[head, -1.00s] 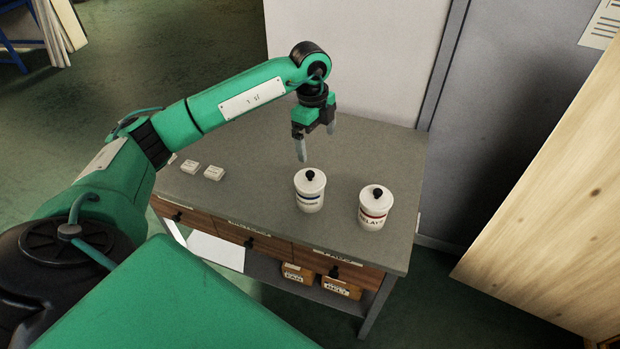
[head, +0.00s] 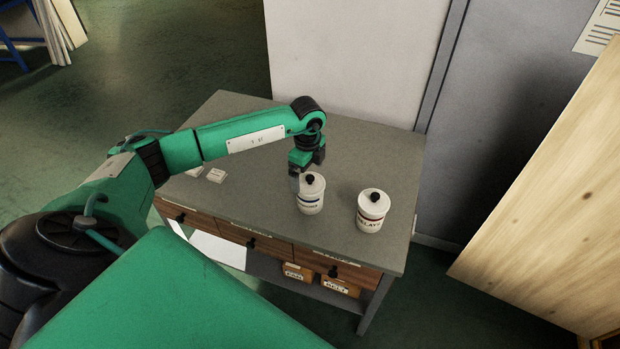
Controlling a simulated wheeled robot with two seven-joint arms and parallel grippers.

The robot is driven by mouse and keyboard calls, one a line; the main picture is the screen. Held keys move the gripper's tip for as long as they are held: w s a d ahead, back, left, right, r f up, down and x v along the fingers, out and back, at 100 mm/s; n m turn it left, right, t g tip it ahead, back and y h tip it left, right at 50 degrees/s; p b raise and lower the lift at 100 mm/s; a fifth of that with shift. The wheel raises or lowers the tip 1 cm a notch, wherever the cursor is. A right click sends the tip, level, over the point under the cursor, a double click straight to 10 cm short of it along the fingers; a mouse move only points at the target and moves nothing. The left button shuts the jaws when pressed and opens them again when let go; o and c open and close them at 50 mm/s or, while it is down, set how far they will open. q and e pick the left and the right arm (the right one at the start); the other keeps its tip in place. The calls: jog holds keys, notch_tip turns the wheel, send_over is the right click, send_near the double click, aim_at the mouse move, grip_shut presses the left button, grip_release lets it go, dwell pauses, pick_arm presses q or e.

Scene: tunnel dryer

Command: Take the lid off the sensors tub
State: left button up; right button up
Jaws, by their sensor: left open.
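A white tub with a blue band (head: 311,204) stands upright on the grey table. Its label is too small to read fully. Its white lid (head: 314,185) with a black knob (head: 309,180) is on it. A second white tub with a red band (head: 371,215), labelled RELAYS, stands to its right with its own lid (head: 376,199) on. My left gripper (head: 303,182) is open and points down at the blue-banded tub's lid, its fingers close to the knob. I cannot tell whether they touch it. My right gripper is not in view.
The grey table (head: 260,190) has small white blocks (head: 217,175) at its left and drawers in front. Labelled boxes (head: 340,286) sit on the shelf below. A white panel (head: 350,60) stands behind, and a wooden board (head: 560,200) at the right.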

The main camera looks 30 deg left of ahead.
pick_arm(q)
jog(key=shift+f, duration=1.05)
jog(key=c, duration=0.9)
